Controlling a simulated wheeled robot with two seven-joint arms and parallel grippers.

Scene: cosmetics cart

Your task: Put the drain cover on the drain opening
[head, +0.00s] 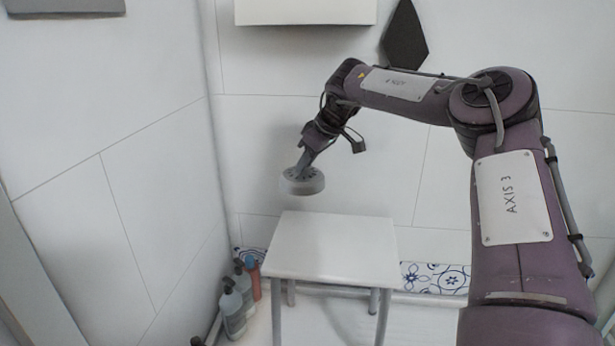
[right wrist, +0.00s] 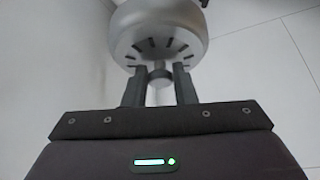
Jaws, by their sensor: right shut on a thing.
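A round grey drain cover (head: 303,182) with slots in its top hangs in the air above the back left part of a white stool. My right gripper (head: 304,164) is shut on the knob at the middle of the cover. The right wrist view shows the cover (right wrist: 158,32) too, with its knob between the two dark fingers (right wrist: 159,78). The cover touches nothing else that I can see. The drain opening does not show in either view. My left gripper is not in view.
A white stool (head: 330,248) stands below the cover, its top bare. Several bottles (head: 232,309) stand on the floor left of it. A blue-patterned tile strip (head: 434,278) runs along the back wall's foot. White walls close in at the left and back.

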